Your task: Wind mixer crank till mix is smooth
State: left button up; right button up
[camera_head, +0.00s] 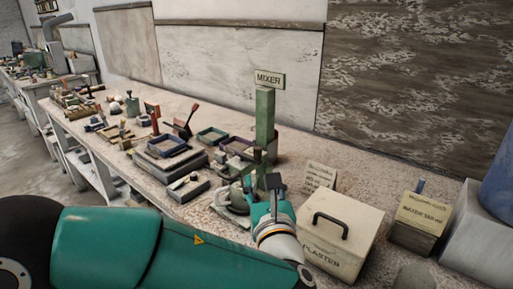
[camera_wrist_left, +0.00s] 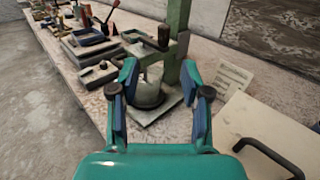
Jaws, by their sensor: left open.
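The mixer is a green post (camera_head: 265,125) with a MIXER sign (camera_head: 269,78) on top, standing on the bench. In the left wrist view its crank has a dark upright knob (camera_wrist_left: 163,36) beside the post. A grey rounded bowl (camera_wrist_left: 149,92) sits on a pale base plate below. The mix inside cannot be made out. My left gripper (camera_wrist_left: 158,82) is open and empty, its blue-padded fingers appearing either side of the bowl, with the knob beyond the fingertips. In the head view this gripper (camera_head: 262,190) partly covers the mixer. My right gripper is not in view.
A cream PLASTER box (camera_head: 340,231) with a black handle stands right of the mixer, with a small card (camera_head: 319,176) behind it. A smaller labelled box (camera_head: 420,220) is further right. Trays (camera_head: 212,136) and tools crowd the bench to the left. A wall runs behind.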

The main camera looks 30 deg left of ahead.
aim_at(259, 153)
pick_arm(q)
jog(key=p+x, duration=0.1)
jog(key=x, duration=1.3)
jog(key=shift+w+d+f+p, duration=0.1)
jog(key=shift+w+d+p, duration=0.05)
jog(key=shift+w+p, duration=0.2)
grip_shut()
jog(key=shift+w, duration=0.1)
